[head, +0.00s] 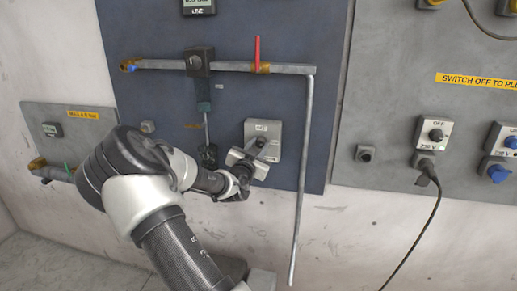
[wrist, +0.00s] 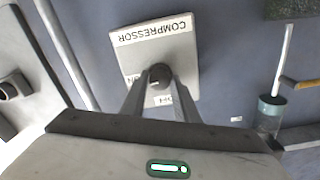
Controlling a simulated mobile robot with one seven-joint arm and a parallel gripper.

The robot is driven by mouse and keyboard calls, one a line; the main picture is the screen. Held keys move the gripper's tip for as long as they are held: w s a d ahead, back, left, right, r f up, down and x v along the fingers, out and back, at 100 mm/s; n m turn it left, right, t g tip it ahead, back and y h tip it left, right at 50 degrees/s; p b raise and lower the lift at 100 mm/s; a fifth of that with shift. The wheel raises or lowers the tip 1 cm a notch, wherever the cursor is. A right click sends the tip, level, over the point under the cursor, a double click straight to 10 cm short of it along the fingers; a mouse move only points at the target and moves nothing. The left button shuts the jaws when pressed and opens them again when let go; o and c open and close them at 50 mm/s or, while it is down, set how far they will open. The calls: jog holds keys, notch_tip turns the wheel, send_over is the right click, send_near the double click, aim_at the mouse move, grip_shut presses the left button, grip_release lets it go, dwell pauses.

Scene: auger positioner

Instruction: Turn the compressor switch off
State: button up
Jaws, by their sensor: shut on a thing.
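The compressor switch is a grey square box (head: 264,130) on the blue-grey wall panel in the head view. In the wrist view its plate (wrist: 158,42) carries an upside-down COMPRESSOR label, and a dark round knob (wrist: 160,76) sits at its lower middle. My gripper (wrist: 160,82) is at the switch with its two fingers closed on the knob, one on each side. In the head view my gripper (head: 254,154) covers the lower part of the switch. Small ON and OFF labels show beside the fingers, partly hidden; I cannot tell the knob's exact setting.
A grey pipe (head: 307,130) runs down just right of the switch. A red-handled valve (head: 258,55) is above it. A filter unit (head: 203,92) hangs left of it. A right-hand panel holds a black socket switch (head: 436,134) with a cable and a blue one (head: 499,172).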

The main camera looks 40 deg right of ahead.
jog(key=n+b, duration=0.2)
jog(key=n, duration=0.1)
jog(key=shift+f, duration=0.15)
jog(key=n+b, duration=0.1)
jog(key=n, duration=0.4)
jog(key=shift+t+b, duration=0.3)
jog(key=n+b, duration=0.1)
jog(key=n, duration=0.3)
jog(key=shift+n, duration=0.3)
jog(key=shift+n+b, duration=0.35)
jog(key=shift+n, duration=1.65)
jog(key=shift+r, duration=0.2)
jog(key=o, duration=1)
jog(key=shift+o, duration=0.2)
jog(key=shift+f, duration=0.1)
